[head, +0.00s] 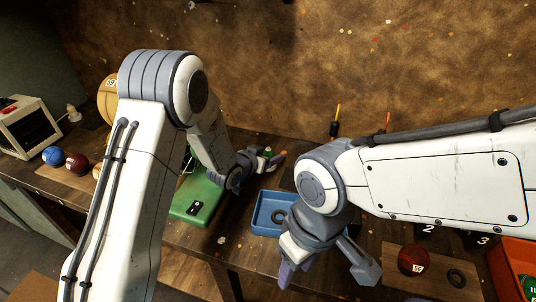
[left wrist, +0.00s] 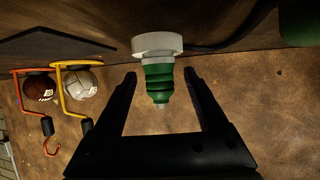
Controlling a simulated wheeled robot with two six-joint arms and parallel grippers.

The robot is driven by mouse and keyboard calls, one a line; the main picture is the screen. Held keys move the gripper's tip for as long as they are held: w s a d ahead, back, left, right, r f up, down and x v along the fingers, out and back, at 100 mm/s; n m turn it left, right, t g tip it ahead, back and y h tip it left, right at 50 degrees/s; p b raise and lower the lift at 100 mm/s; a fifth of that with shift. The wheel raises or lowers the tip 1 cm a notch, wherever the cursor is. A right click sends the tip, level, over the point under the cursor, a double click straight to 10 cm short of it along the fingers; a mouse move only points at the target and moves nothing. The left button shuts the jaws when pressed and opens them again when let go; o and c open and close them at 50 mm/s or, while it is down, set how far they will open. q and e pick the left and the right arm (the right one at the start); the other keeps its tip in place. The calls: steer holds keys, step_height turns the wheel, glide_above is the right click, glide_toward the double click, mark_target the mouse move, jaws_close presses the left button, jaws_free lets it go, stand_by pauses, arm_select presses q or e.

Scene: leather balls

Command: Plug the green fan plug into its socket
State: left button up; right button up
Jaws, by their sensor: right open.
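The green plug (left wrist: 158,80) has a ribbed green body and a wide white disc at one end. In the left wrist view it lies between the fingers of my left gripper (left wrist: 160,78), with a gap on both sides. In the head view my left gripper (head: 264,162) is low over the table behind the green box (head: 183,208); the plug is too small there to make out clearly. I cannot tell which thing is its socket. My right gripper (head: 324,270) is open and empty in front of the blue tray (head: 262,226).
An orange bin (head: 516,262) stands at the right, near a dark red ball (head: 411,260). Blue (head: 53,156) and red (head: 77,163) balls and a white box-shaped device (head: 28,128) are at the left. In the wrist view, hooks (left wrist: 70,68) stand by two balls.

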arm_select(q)
steer(key=shift+s+a, duration=0.1)
steer(key=b+v, duration=0.1)
steer(key=v, duration=0.9)
steer(key=shift+s+r, duration=0.1)
steer(key=shift+s, duration=0.05)
